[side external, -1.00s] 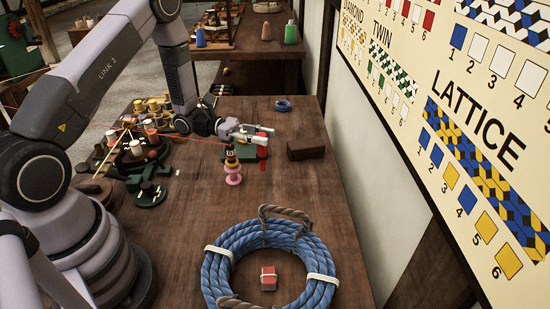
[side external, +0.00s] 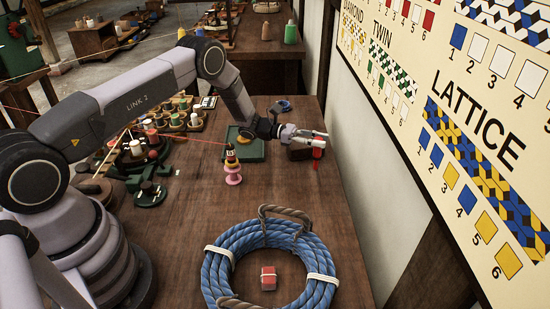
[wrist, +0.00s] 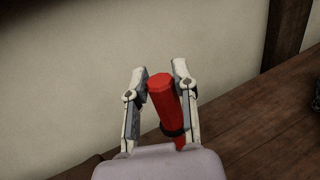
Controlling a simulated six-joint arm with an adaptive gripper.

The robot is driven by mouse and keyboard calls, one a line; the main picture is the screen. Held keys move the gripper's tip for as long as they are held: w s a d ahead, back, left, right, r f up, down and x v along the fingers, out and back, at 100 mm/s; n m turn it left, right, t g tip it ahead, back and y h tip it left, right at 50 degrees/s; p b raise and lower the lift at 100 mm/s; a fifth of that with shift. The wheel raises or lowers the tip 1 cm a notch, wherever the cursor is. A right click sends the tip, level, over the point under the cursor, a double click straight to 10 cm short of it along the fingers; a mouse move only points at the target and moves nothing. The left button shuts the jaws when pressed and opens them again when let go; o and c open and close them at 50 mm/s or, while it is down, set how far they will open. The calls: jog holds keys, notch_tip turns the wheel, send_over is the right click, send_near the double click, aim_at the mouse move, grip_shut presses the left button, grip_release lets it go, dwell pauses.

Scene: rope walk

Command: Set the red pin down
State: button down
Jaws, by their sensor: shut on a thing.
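The red pin (wrist: 166,100) stands between the two fingers of my gripper (wrist: 157,82) in the wrist view, slightly tilted, with a dark band near its lower end. In the side view my gripper (side external: 320,136) is shut on the red pin (side external: 318,151) at the right side of the bench, by the wall.
A blue rope coil (side external: 222,262) fills the near bench (side external: 300,195). Several bobbins crowd the left.

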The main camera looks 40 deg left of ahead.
aim_at(319, 151)
jog(key=shift+w+f, duration=0.2)
jog(key=shift+f, duration=0.8)
jog(key=shift+w+f, duration=0.15)
jog(key=shift+f, duration=0.85)
jog(key=shift+f, duration=0.1)
jog(key=c, duration=0.9)
grip_release()
